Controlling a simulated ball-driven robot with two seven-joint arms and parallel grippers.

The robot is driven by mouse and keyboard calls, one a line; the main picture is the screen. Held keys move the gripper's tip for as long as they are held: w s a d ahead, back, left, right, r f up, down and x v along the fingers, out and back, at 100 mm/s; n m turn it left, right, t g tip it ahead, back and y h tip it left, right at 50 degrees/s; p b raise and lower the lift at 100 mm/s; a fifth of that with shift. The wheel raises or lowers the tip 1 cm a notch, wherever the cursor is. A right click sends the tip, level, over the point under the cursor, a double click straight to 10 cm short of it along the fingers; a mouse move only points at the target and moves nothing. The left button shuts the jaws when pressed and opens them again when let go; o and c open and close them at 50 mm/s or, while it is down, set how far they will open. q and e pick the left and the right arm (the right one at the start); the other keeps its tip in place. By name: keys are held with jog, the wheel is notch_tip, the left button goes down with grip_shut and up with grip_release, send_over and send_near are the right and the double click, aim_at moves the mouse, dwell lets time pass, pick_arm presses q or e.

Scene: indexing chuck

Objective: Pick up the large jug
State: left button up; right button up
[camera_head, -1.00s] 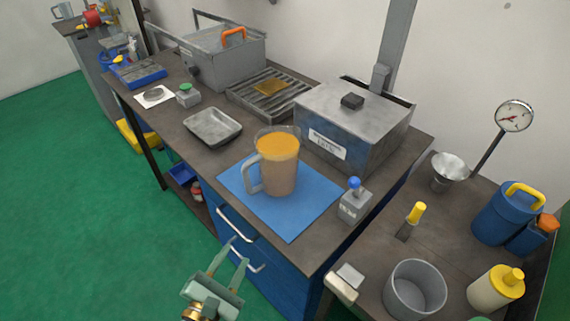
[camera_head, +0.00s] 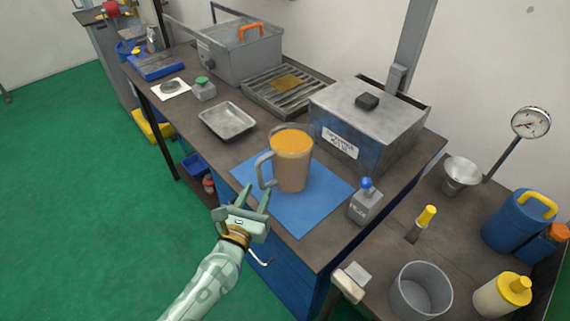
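The large jug (camera_head: 291,166) is clear with an orange-brown fill and a grey handle on its left side. It stands upright on a blue mat (camera_head: 308,213) on the dark workbench. My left gripper (camera_head: 255,193) is open, its two fingers pointing up toward the jug's handle. It is at the mat's front left edge, just below and left of the handle, and nothing shows between the fingers. I cannot tell whether a fingertip touches the handle. My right gripper is not in view.
A grey block with a blue knob (camera_head: 365,202) stands right of the jug. A lidded metal box (camera_head: 370,122) is behind it. A shallow metal tray (camera_head: 228,121) lies to the left. The right bench holds a grey pot (camera_head: 420,291) and a funnel (camera_head: 460,174).

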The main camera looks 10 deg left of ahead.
aim_at(259, 175)
pick_arm(q)
jog(key=w, duration=0.4)
jog(key=shift+w+d+r, duration=0.1)
jog(key=shift+w+d, duration=0.05)
jog(key=shift+d, duration=0.1)
grip_shut()
jog(key=shift+r, duration=0.2)
jog(key=shift+r+p, duration=1.2)
jog(key=shift+r, duration=0.25)
jog(key=shift+s+r+p, duration=0.25)
jog(key=shift+r+p, duration=0.05)
jog(key=s+d+r+p, duration=0.3)
jog(key=s+r+p, duration=0.3)
jog(key=s+r, duration=0.3)
jog(key=shift+s, duration=2.1)
jog(key=shift+d+r, duration=0.1)
